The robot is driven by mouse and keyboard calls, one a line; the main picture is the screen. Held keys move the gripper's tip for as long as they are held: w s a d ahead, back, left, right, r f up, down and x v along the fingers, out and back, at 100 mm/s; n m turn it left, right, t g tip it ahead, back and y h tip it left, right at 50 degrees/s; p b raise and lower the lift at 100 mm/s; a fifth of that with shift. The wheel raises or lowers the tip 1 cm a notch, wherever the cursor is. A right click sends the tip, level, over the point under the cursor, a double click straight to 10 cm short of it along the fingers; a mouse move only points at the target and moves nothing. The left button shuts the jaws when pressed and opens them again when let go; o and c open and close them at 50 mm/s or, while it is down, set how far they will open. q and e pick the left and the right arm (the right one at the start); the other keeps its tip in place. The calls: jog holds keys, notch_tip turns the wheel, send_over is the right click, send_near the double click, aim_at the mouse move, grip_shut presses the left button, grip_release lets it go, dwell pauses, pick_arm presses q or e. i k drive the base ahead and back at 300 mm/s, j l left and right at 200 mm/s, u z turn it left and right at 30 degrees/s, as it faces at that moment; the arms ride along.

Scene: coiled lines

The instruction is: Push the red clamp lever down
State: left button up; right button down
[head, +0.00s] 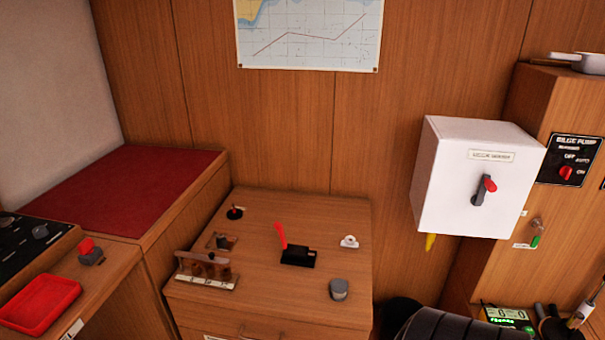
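The red clamp lever (281,235) stands raised, leaning a little to the left, on a black clamp base (298,256). The base sits near the middle of the wooden cabinet top (265,292) below the chart. Nothing touches the lever.
A grey cylinder (339,289) stands front right and a white fitting (349,242) right. A white switch box (475,178) hangs on the wall at right.

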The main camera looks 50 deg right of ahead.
aim_at(277, 226)
jog(key=i+l+z, duration=0.1)
jog(key=z, duration=1.5)
